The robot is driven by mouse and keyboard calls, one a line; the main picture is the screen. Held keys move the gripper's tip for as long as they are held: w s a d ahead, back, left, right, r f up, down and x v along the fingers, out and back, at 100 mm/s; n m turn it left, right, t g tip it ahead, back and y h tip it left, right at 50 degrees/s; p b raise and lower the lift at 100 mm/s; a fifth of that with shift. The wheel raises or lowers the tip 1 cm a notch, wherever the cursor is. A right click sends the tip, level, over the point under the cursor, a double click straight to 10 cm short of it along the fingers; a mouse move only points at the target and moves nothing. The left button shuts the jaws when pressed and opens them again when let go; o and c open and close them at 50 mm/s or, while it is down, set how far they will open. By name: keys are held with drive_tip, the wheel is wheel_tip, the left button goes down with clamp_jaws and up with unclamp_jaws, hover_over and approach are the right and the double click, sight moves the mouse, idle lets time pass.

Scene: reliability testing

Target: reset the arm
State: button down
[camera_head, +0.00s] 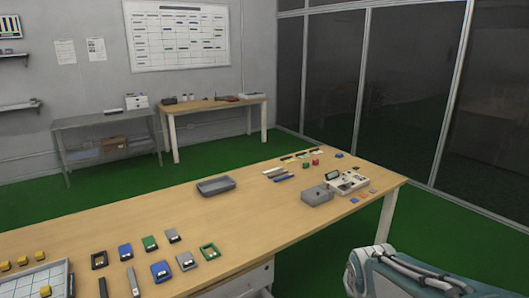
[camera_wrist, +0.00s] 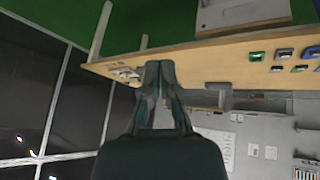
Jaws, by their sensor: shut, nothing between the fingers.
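My arm (camera_head: 405,272) is folded low at the bottom right corner of the head view, beside the wooden table (camera_head: 300,225) and apart from it. The gripper's tip does not show in that view. In the wrist view my gripper (camera_wrist: 160,68) has its dark green fingers together, with nothing between them. The wrist picture is upside down, with the green floor at the top. The fingers stand in front of the table's edge in that picture and hide part of it; no contact shows.
Dark glass panels (camera_head: 410,90) stand at the right. Green floor (camera_head: 450,235) lies open between table and glass.

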drive_tip(key=s+a+r, duration=0.2)
drive_tip(key=s+r, duration=0.1)
drive_tip(key=s, duration=0.5)
drive_tip(key=s+a+r+m+y, duration=0.1)
drive_tip(key=s+r, duration=0.2)
drive_tip(key=s, duration=0.6)
drive_tip(key=shift+a+g, duration=0.3)
drive_tip(key=shift+a, duration=0.05)
